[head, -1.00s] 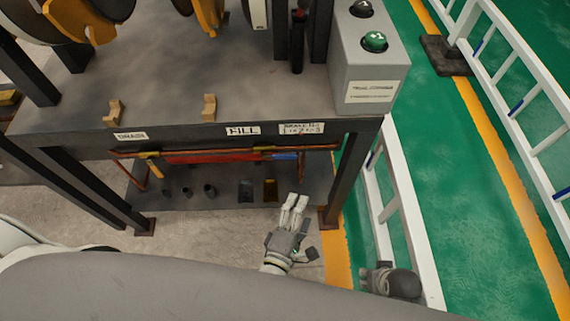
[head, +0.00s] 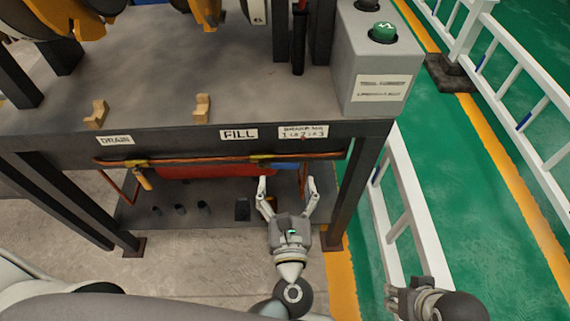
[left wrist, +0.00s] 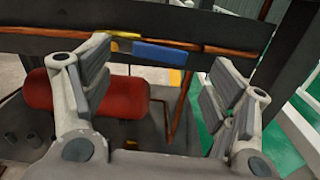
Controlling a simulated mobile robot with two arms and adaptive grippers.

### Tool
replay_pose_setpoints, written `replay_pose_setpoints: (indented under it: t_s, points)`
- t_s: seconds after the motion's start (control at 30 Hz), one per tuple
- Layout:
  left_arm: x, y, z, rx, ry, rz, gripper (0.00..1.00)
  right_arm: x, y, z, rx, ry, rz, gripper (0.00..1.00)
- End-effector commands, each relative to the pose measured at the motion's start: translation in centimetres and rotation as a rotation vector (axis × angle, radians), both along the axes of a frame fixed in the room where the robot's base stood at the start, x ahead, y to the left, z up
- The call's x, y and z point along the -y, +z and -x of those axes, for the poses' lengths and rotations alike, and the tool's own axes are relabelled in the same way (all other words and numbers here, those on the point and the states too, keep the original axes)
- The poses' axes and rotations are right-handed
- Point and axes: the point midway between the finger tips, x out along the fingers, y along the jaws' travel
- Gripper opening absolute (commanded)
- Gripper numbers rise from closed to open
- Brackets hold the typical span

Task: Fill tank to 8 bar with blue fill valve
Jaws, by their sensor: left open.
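The blue fill valve handle (head: 286,166) sits on the copper pipe (head: 210,162) under the bench edge, below and right of the FILL label (head: 239,134). In the left wrist view the blue handle (left wrist: 165,53) lies across the gap between my fingers, ahead of them. My left gripper (head: 287,183) is open and empty, its fingers on either side of the handle, apparently not touching it. The red tank (head: 215,172) is below the pipe; it also shows in the left wrist view (left wrist: 50,92). My right gripper (head: 402,301) is low at the right, its fingers unclear. No pressure reading is visible.
A yellow-handled valve (head: 144,178) hangs below the DRAIN label (head: 116,140). A bench leg (head: 355,185) stands right of my left gripper. A grey button box (head: 375,75) is on the bench top (head: 200,70). White railing (head: 410,215) runs along the right.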

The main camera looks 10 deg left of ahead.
Motion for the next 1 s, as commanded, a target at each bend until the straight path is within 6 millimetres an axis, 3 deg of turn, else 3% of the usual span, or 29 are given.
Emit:
replay_pose_setpoints:
  t_s: [0.1,0.3,0.73,1.0]
  points:
    - [-0.6,0.1,-2.4,0.004,0.001,-0.002,0.79,0.0,0.0,0.0,0.000,0.000,0.000,0.40]
    - [-1.3,0.1,-5.1,0.002,0.000,-0.003,0.79,0.0,0.0,0.0,0.000,0.000,0.000,0.40]
    - [-1.6,0.0,-6.2,0.000,-0.001,-0.003,0.79,0.0,-0.1,0.0,0.000,0.000,0.000,0.40]
    - [-1.6,0.0,-6.1,0.000,-0.001,-0.003,0.46,0.0,-0.1,0.0,0.000,0.001,0.000,0.40]
